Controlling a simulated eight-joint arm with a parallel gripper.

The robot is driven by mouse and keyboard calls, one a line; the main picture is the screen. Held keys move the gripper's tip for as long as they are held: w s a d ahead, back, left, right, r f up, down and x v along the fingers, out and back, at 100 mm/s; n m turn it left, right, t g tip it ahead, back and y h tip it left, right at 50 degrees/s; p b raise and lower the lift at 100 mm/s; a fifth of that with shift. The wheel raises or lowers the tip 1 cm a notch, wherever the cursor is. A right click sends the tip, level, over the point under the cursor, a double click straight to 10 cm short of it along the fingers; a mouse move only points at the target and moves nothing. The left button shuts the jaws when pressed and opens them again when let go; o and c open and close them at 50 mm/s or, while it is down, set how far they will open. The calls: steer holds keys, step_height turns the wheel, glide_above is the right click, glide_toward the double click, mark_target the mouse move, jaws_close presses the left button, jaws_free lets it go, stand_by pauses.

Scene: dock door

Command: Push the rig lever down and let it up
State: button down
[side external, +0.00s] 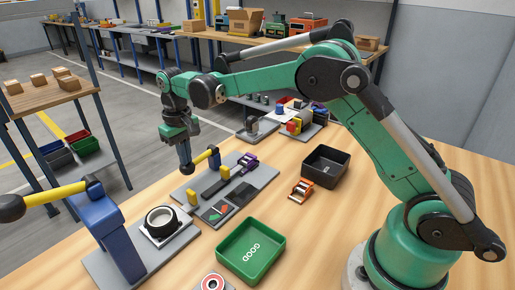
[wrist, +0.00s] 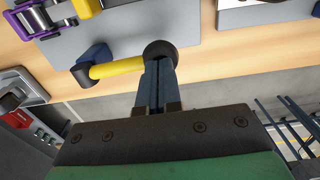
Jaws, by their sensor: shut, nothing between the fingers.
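A lever with a yellow bar (side external: 202,158) and a black ball end (side external: 186,169) sticks out from a small blue post (side external: 214,157) on a grey plate (side external: 262,173). In the wrist view the yellow bar (wrist: 117,68) runs from the blue post (wrist: 95,57) to the black ball (wrist: 160,48). My gripper (side external: 187,160) is shut and empty, fingers pointing down just above the ball. In the wrist view its closed fingertips (wrist: 159,62) overlap the ball's near edge. I cannot tell whether they touch it.
A blue press (side external: 117,240) with a longer yellow lever (side external: 55,194) stands at the left. A green tray (side external: 270,262) and a black bin (side external: 325,166) sit on the wooden table. A purple clamp (side external: 247,162) shares the grey plate. Bare table lies at the front right.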

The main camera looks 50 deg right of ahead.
steer(key=shift+f, duration=0.75)
stand_by(0.3)
stand_by(0.6)
step_height(320, 180, up, 10)
stand_by(1.1)
steer(key=shift+r, duration=0.1)
steer(key=s+d+r+t, duration=0.2)
steer(key=s+r+t, duration=0.2)
steer(key=s, duration=0.5)
steer(key=s+f+t, duration=0.3)
steer(key=s+f, duration=0.3)
steer(key=s, duration=0.3)
steer(key=shift+s+d, duration=0.3)
steer(key=shift+s, duration=0.1)
